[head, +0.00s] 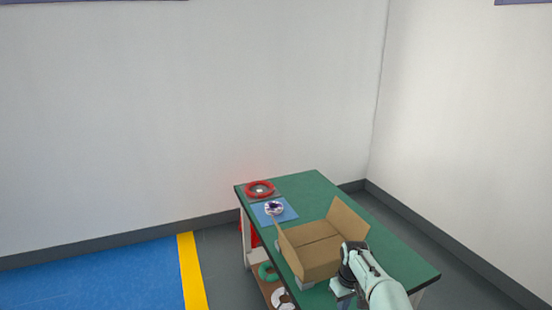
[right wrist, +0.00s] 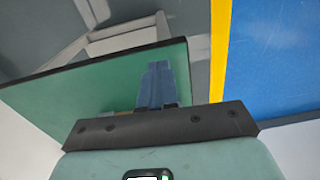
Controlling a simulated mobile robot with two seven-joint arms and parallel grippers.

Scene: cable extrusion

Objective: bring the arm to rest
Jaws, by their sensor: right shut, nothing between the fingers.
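My right arm comes in from the lower right in the head view, beside the right side of an open cardboard box (head: 318,252). Its gripper (head: 342,292) points down near the table's front edge and is partly cut off by the frame. In the right wrist view the blue-grey fingers of my right gripper (right wrist: 157,82) are closed together with nothing between them. The green table (right wrist: 95,88) lies behind them. My left gripper is in neither view.
The green-topped table (head: 300,186) carries a red coil (head: 260,189) and a blue mat (head: 288,214) with a white and purple spool (head: 274,208). A green coil (head: 267,271) and a white coil (head: 283,298) are on the lower shelf. Walls stand behind; the tabletop's right side is clear.

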